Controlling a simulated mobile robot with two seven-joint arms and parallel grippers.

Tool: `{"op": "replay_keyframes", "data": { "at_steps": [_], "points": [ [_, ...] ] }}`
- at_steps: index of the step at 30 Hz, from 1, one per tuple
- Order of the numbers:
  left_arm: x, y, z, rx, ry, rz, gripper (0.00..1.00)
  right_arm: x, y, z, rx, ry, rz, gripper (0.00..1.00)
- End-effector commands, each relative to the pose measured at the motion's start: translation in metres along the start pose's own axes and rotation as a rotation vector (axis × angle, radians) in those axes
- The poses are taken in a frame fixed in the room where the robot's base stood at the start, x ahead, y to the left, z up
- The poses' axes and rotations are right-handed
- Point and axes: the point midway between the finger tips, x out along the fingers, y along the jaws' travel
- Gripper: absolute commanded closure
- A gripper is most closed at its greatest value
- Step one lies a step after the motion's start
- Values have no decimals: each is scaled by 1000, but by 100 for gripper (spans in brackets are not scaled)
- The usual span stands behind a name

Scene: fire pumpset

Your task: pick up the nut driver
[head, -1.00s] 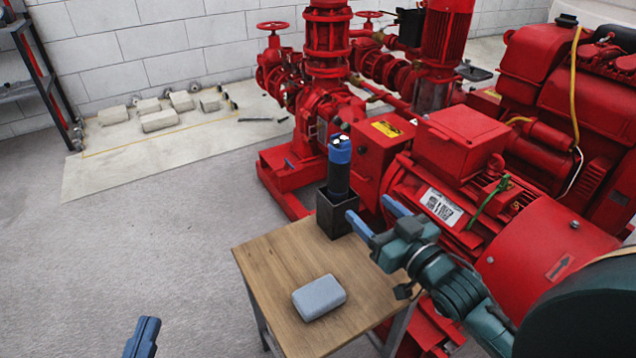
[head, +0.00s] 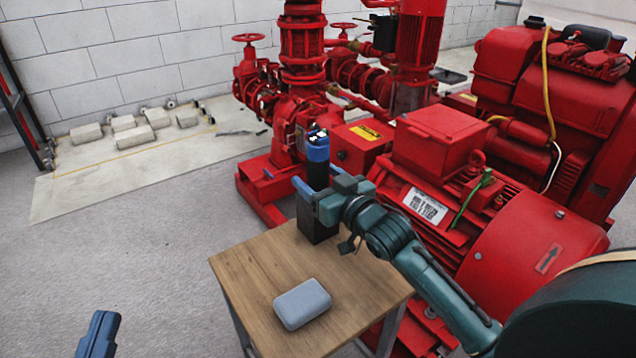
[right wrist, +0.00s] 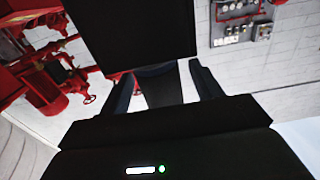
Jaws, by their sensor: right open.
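The nut driver appears to be the upright dark tool with a blue band near its top (head: 317,150), standing in a black holder (head: 312,225) at the back of the small wooden table. My right gripper (head: 308,197) is open, its blue fingers on either side at about the holder's rim. In the right wrist view a dark shape (right wrist: 160,88) lies between the fingers, with the large black holder (right wrist: 140,35) above it; contact cannot be told. My left gripper (head: 98,335) shows only partly at the bottom left edge, away from the table.
A grey rounded case (head: 302,303) lies on the wooden table (head: 245,268). Red pump machinery (head: 440,140) stands close behind and right of the table. Pale blocks (head: 135,136) lie on a slab by the wall. The floor at left is clear.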

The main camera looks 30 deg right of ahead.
Motion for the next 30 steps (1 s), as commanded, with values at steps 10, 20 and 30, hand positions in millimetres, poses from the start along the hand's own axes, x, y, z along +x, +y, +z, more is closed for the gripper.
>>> {"op": "replay_keyframes", "data": {
  "at_steps": [10,20,30],
  "points": [
    [1,-1,-2,11,15,0,100,4,0,0,1,0,0,40],
    [1,-2,-2,12,15,0,100,4,0,0,1,0,0,67],
    [1,-2,-2,12,14,-1,100,4,0,-3,0,6,0,88]
  ]
}}
